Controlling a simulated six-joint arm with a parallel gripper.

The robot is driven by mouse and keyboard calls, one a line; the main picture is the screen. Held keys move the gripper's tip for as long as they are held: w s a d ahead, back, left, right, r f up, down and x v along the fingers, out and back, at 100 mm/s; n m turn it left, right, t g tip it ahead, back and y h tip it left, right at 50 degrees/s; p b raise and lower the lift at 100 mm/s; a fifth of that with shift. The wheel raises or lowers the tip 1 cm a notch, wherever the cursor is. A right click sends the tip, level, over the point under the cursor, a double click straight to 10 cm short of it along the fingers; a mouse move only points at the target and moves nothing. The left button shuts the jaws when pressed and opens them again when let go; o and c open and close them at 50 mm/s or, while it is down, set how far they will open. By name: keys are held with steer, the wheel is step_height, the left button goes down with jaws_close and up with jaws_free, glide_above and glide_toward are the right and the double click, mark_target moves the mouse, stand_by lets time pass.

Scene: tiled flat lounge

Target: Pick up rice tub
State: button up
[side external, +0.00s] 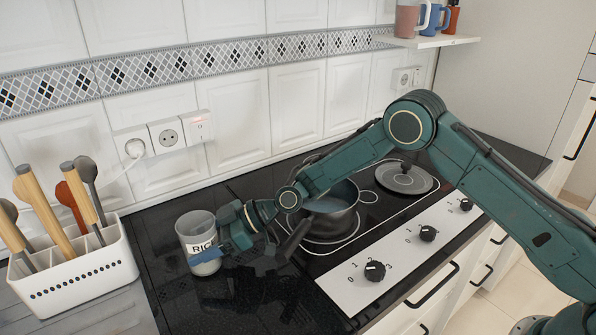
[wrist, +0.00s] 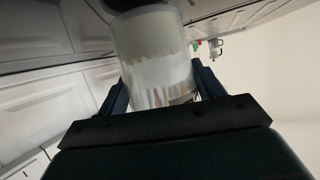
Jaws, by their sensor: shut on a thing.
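The rice tub (side external: 199,238) is a clear cylinder with pale contents and a white label with dark letters reading "RIC". It stands upright at the left of the black worktop in the side external view. I cannot tell whether its base touches the worktop. My gripper (side external: 222,247) reaches it from the right and is shut around its lower part. In the wrist view the tub (wrist: 160,65) fills the space between the two fingers of my gripper (wrist: 160,90). The far side of the tub is hidden.
A white utensil holder (side external: 85,273) stands left of the tub. A dark pot (side external: 332,212) sits on the hob to the right, its handle pointing toward my gripper. The tiled wall with sockets (side external: 167,134) rises behind. Mugs (side external: 410,18) stand on a shelf.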

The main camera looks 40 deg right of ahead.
step_height(320, 180, up, 19)
stand_by(1.7)
